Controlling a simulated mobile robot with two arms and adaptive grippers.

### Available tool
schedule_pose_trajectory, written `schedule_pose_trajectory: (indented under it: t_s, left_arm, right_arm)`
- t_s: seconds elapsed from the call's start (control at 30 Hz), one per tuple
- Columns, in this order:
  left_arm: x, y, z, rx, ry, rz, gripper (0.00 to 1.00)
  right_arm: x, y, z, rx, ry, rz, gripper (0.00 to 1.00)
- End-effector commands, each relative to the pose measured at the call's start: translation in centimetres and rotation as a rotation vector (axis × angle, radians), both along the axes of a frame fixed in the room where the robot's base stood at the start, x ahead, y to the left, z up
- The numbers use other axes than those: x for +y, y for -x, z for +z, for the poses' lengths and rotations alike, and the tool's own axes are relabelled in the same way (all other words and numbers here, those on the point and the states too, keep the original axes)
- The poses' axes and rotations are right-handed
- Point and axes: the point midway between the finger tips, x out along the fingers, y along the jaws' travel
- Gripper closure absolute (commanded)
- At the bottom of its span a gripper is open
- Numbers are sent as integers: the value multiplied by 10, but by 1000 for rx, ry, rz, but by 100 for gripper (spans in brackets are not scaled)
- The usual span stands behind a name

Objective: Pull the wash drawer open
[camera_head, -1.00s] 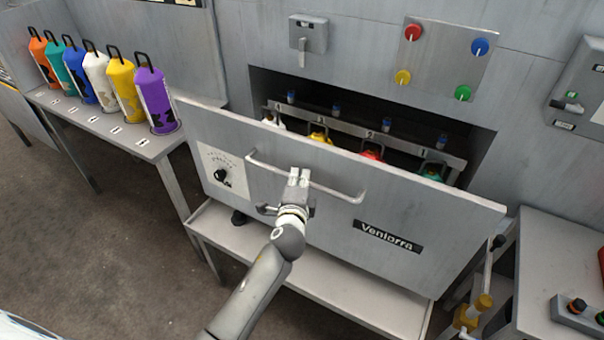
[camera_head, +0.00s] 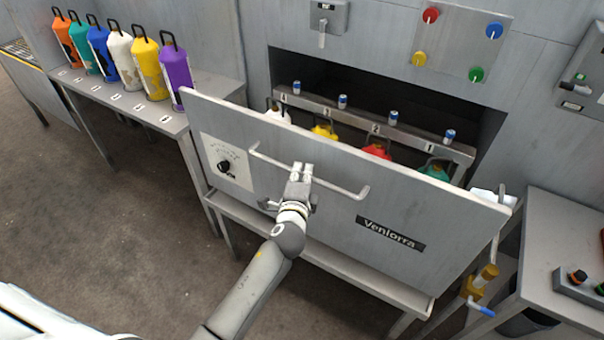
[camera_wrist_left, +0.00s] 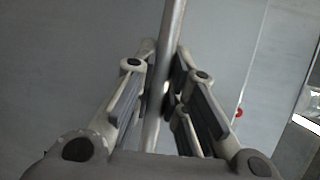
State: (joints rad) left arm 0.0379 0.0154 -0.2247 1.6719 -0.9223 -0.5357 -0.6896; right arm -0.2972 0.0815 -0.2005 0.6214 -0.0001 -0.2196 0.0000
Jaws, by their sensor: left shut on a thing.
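The wash drawer (camera_head: 330,215) is a grey front panel labelled Venlorra, standing out from its dark opening in the wall. Its bar handle (camera_head: 343,190) runs across the upper front. My left gripper (camera_head: 301,172) is shut on the handle near its middle. In the left wrist view the handle bar (camera_wrist_left: 166,75) passes between the two fingers of my gripper (camera_wrist_left: 160,95). Behind the front, white, yellow (camera_head: 325,131), red (camera_head: 377,149) and green (camera_head: 435,172) cylinder tops show; their lower parts are hidden. My right gripper is not in view.
A table (camera_head: 150,108) at the left holds a row of coloured cylinders, the purple one (camera_head: 176,75) nearest the drawer. A ledge (camera_head: 365,272) lies under the drawer. A side table (camera_head: 560,235) stands at the right. The floor in front is clear.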

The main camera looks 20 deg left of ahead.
Motion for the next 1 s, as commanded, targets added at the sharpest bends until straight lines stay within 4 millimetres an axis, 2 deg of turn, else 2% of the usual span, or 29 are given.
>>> schedule_pose_trajectory:
  t_s: [0.03,0.07,0.1,0.23,0.53,0.67,0.77,1.0]
  left_arm:
    - [0,0,-1,1,0,0,100]
    - [0,0,-1,1,0,0,84]
    - [0,0,0,1,-1,0,79]
    - [0,0,0,0,-1,0,65]
    - [0,1,0,0,-1,0,65]
    - [-2,8,1,0,-1,-1,65]
    - [-5,21,3,1,0,-2,65]
    - [-15,67,11,2,2,-2,65]
  right_arm:
    - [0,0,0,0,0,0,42]
    - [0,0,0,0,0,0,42]
    - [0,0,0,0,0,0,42]
    - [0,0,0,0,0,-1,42]
    - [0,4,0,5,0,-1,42]
    - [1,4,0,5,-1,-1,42]
    - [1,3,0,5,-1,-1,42]
    - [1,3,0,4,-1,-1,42]
